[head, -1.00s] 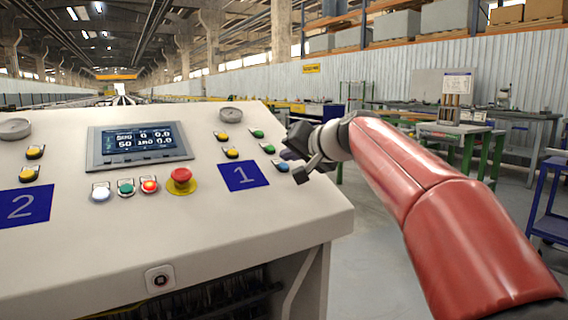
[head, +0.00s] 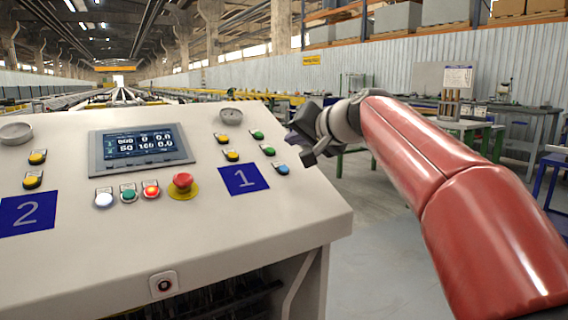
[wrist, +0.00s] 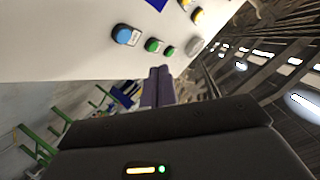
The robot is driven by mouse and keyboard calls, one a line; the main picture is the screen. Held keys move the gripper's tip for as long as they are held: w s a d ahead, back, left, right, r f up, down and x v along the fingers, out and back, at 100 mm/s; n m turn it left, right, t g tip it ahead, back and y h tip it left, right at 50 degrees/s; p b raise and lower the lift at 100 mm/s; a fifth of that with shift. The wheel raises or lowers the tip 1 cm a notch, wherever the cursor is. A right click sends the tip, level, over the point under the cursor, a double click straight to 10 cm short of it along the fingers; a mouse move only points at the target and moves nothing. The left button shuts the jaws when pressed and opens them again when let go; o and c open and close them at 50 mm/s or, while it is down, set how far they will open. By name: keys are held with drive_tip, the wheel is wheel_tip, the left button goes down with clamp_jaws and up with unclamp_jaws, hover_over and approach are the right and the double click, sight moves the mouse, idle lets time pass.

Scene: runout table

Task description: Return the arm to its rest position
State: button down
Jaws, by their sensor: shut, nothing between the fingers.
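My red arm reaches in from the lower right in the head view. My gripper (head: 303,150) is at the right edge of the control console (head: 240,225), beside the column of coloured buttons under the gauge. In the wrist view my gripper (wrist: 158,72) has its two fingers together with nothing between them. The blue button (wrist: 124,34) and green button (wrist: 152,45) show beyond the fingers, apart from them. In the head view the same blue button (head: 282,169) is just left of and below the gripper.
The console carries a display (head: 141,145), a red emergency button (head: 183,183), a lit red button (head: 151,189) and number plates 1 (head: 244,180) and 2 (head: 28,211). A green-legged workbench (head: 465,128) stands behind at the right. Open floor (head: 375,245) lies right of the console.

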drive_tip(key=shift+f, duration=0.1)
drive_tip(key=s+d+f+g+h, duration=0.2)
drive_tip(key=s+d+f, duration=0.3)
drive_tip(key=s+f, duration=0.5)
drive_tip(key=s+d+f+g+h, duration=0.1)
drive_tip(key=s+d+f+h, duration=0.3)
drive_tip(key=s+f, duration=0.7)
drive_tip(key=s+d+f+g+h, duration=0.2)
drive_tip(key=s+d+f, duration=0.6)
drive_tip(key=s+f, duration=0.2)
drive_tip(key=s, duration=0.2)
drive_tip(key=shift+s+f+n+g+h, duration=0.15)
drive_tip(key=shift+s+n+g+h, duration=0.15)
drive_tip(key=shift+s+n+h, duration=0.1)
